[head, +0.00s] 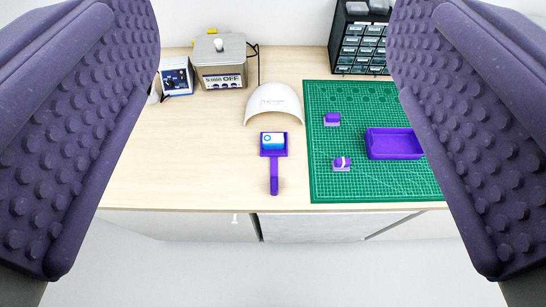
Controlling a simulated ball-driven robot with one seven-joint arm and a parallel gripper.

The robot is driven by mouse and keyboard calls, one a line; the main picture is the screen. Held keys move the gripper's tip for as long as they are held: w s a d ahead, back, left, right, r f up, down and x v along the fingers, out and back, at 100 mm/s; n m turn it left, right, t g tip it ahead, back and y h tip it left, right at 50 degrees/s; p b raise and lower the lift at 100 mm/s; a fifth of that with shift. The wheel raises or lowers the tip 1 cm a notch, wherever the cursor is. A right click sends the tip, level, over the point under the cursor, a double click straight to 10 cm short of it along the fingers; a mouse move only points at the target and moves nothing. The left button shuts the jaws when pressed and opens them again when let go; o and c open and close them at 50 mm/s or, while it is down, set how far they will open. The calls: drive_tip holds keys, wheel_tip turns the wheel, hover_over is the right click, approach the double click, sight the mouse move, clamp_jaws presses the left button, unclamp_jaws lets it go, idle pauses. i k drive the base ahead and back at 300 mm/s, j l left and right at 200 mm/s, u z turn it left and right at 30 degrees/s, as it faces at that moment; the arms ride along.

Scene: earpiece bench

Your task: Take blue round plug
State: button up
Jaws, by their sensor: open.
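My gripper (271,262) is open and empty, its two purple studded fingers wide apart at the left and right of the head view. Between them, further off, is a wooden bench. A small blue and white item (273,141) with a round mark lies on a purple holder with a handle (274,178), near the bench's middle. Two small purple pieces, one farther back (332,119) and one nearer with a white band (342,162), sit on small bases on the green mat. I cannot tell which thing is the blue round plug.
The green cutting mat (375,190) carries a purple tray (394,155), partly behind my right finger. A white curved shell (272,104), a grey ultrasonic cleaner (220,62), a blue box (176,76) and a black drawer cabinet (361,42) stand behind. The bench's left part is clear.

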sight(271, 141)
drive_tip(key=i, duration=1)
